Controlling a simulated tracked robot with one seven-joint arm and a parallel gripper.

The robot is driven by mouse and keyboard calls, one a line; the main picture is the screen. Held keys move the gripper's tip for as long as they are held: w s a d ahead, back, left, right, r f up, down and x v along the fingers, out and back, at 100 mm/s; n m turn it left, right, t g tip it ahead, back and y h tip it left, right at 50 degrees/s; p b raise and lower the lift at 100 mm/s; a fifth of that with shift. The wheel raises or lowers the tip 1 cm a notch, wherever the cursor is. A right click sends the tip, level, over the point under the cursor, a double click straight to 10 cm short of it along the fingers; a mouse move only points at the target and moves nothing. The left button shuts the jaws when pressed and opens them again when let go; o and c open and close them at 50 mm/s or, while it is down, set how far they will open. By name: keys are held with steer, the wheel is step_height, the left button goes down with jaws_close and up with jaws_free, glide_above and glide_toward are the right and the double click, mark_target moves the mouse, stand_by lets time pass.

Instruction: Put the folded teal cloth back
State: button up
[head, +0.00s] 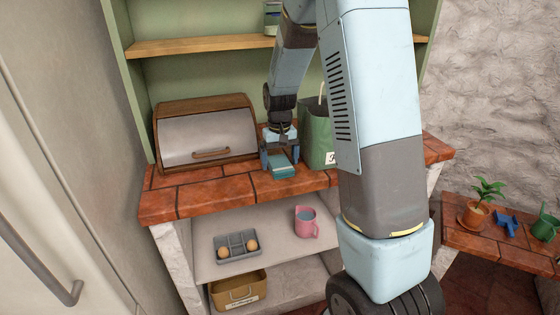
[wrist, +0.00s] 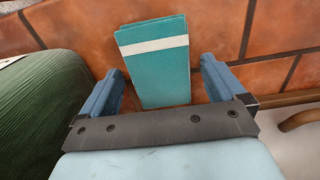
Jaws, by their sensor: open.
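The folded teal cloth (head: 282,172) lies on the red-tiled counter (head: 205,195), close to its front edge in the head view. It is a flat rectangle with a pale stripe near one end, clear in the wrist view (wrist: 158,75). My gripper (head: 279,160) is over the cloth, pointing down. In the wrist view my gripper (wrist: 160,88) is open, with one blue finger on each side of the cloth and a gap showing on both sides. The cloth's near end is hidden behind the gripper body.
A wooden bread bin (head: 207,133) stands close on the left. A green bag (head: 317,132) stands close on the right, partly behind my arm. A wooden shelf (head: 200,45) runs above. Below are an egg tray (head: 238,257), a pink jug (head: 306,230) and a yellow box (head: 238,292).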

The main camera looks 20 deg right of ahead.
mark_target(280, 163)
step_height(280, 163, up, 12)
steer(key=s+r+t, duration=0.3)
steer(key=s+r, duration=0.7)
steer(key=s, duration=0.4)
steer(key=s+r+t, duration=0.1)
steer(key=s+t, duration=0.1)
steer(key=s, duration=1.2)
steer(key=shift+s+r+t, duration=0.15)
steer(key=shift+r+t, duration=0.05)
steer(key=shift+t, duration=0.2)
